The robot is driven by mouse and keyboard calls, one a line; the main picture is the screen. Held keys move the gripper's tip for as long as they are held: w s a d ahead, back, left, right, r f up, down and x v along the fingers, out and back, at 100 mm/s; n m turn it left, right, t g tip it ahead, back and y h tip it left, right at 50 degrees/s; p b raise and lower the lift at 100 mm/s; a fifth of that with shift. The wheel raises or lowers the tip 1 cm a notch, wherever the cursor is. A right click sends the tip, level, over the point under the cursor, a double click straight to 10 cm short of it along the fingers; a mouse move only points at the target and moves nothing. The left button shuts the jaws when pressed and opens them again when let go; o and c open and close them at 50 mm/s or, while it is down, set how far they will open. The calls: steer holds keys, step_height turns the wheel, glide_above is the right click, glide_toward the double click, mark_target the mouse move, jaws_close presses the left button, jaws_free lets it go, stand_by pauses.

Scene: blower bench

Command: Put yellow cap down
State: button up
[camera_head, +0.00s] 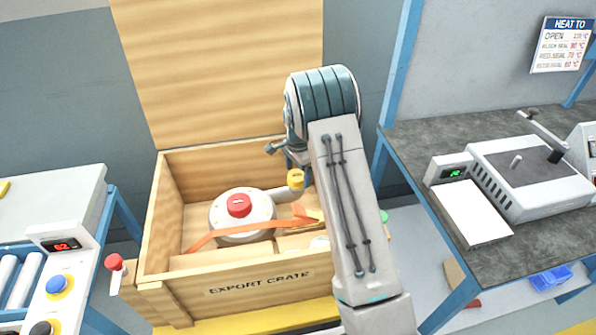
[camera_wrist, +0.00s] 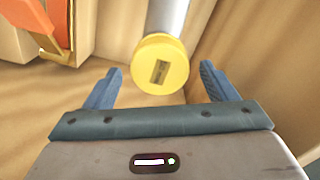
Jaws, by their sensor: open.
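The yellow cap (camera_head: 296,178) is at the end of the pale outlet pipe (camera_head: 280,194) of a round white blower (camera_head: 262,208) with a red cap (camera_head: 238,205) on top. In the wrist view the yellow cap (camera_wrist: 174,52) shows as a round disc with a dark slot, with the pipe (camera_wrist: 168,14) behind it. My gripper (camera_wrist: 161,74) is open, with one blue finger on each side of the cap. Gaps show between the fingers and the cap. In the head view my arm hides most of the gripper.
The blower sits in a wooden export crate (camera_head: 165,293) with its lid (camera_head: 220,60) raised behind. An orange strap (camera_head: 208,238) crosses the blower. Crate walls stand close around my gripper. A dark-topped bench (camera_head: 420,140) with a sealing machine (camera_head: 525,178) is at right.

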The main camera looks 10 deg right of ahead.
mark_target(298, 175)
steer(key=shift+r, duration=0.1)
step_height(298, 175, up, 13)
steer(key=s+r+n, duration=0.3)
steer(key=s+r, duration=0.3)
steer(key=s, duration=0.1)
steer(key=s+r+n+t, duration=0.2)
steer(key=s+n, duration=0.8)
steer(key=s, duration=1.7)
steer(key=shift+s+r+t, duration=0.3)
steer(key=shift+r+t, duration=0.1)
steer(key=shift+r, duration=0.15)
